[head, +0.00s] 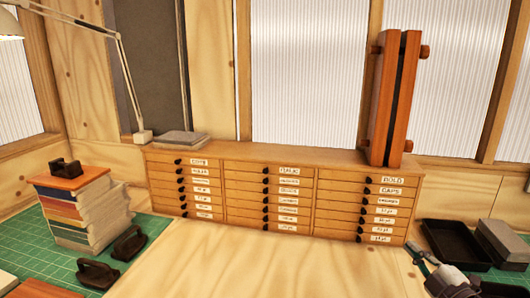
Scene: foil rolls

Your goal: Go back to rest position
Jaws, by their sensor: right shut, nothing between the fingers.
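My right gripper (422,257) is at the lower right of the head view, above the wooden bench top (290,268) and in front of the drawer cabinet. Its fingers are shut with nothing seen between them. The right arm runs out of the bottom right corner. My left gripper is not in view. No foil roll can be made out.
A wide wooden cabinet (270,228) of labelled drawers stands at the back, with a wooden press (381,95) on top. A book stack (92,212) and black hand tools (98,274) are at left. A black tray (447,240) lies right. The middle bench is clear.

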